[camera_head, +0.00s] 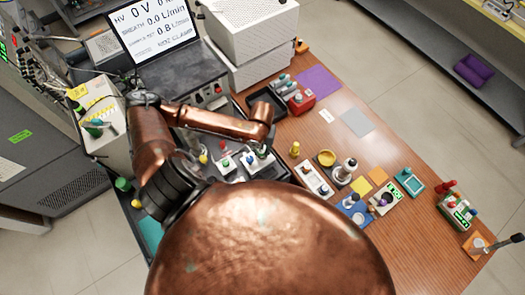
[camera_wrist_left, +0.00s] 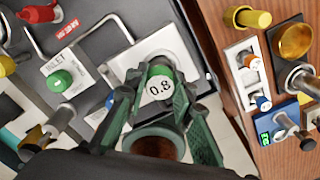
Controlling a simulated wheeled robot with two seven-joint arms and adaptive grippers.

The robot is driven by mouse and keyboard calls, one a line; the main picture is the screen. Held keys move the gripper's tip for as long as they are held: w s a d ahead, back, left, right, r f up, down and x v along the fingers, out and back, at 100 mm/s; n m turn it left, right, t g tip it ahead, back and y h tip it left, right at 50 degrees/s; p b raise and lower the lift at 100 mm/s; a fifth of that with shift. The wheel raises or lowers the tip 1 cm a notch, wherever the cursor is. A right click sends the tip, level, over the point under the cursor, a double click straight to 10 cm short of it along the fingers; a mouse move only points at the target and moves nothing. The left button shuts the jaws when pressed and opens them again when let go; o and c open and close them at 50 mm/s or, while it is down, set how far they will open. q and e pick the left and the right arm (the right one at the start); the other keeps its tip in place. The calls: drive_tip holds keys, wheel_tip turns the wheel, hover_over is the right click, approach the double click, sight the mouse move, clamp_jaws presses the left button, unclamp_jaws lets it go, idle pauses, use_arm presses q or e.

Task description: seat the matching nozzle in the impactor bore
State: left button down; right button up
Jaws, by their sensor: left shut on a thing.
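My left gripper (camera_wrist_left: 160,98) is shut on a round nozzle (camera_wrist_left: 160,86) with a green rim and a pale top marked 0.8. In the left wrist view they are over a pale square block (camera_wrist_left: 128,62), which I take to be the impactor. The bore is hidden under the nozzle and fingers, so I cannot tell whether the nozzle is in it or above it. In the head view the left gripper (camera_head: 259,154) is small and partly covered by my arm, over the instrument deck. My right gripper does not show.
A plate marked INLET with a green knob (camera_wrist_left: 60,82) is beside the block. A yellow piece (camera_head: 294,150), a white tray (camera_head: 314,179) and a gold dish (camera_head: 326,158) stand on the wooden table to the right. A screen (camera_head: 152,28) stands behind the deck.

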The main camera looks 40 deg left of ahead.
sight(262, 151)
use_arm(q)
drive_tip(key=c, duration=1.7)
unclamp_jaws()
drive_tip(key=shift+f, duration=0.1)
drive_tip(key=shift+o, duration=0.2)
wheel_tip(262, 151, up, 12)
drive_tip(key=shift+d, duration=0.1)
